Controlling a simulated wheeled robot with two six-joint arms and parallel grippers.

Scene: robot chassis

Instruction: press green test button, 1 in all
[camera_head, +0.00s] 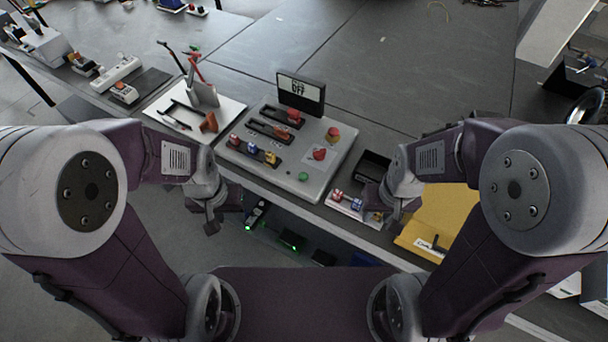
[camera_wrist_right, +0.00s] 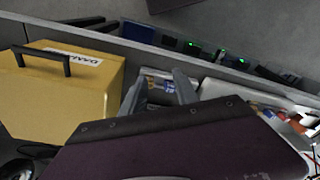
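The test panel (camera_head: 262,160) is a light grey box on the bench, with a black display (camera_head: 301,92) that reads OFF at its back. The small green button (camera_head: 303,177) sits on the panel's front right part, and nothing covers it. My left gripper (camera_head: 210,224) hangs in front of the bench, left of the panel and apart from it; its finger opening is unclear. My right gripper (camera_wrist_right: 158,92) is open, its fingers spread above a small tray of coloured parts. In the head view it is partly hidden behind its own arm, right of the panel.
The panel also carries a red heart-shaped knob (camera_head: 319,154), a red button on yellow (camera_head: 333,134) and several coloured plugs. A white tray with tools (camera_head: 224,112) stands to its left. A black bin (camera_head: 373,166) and a yellow case (camera_head: 447,213) are to its right.

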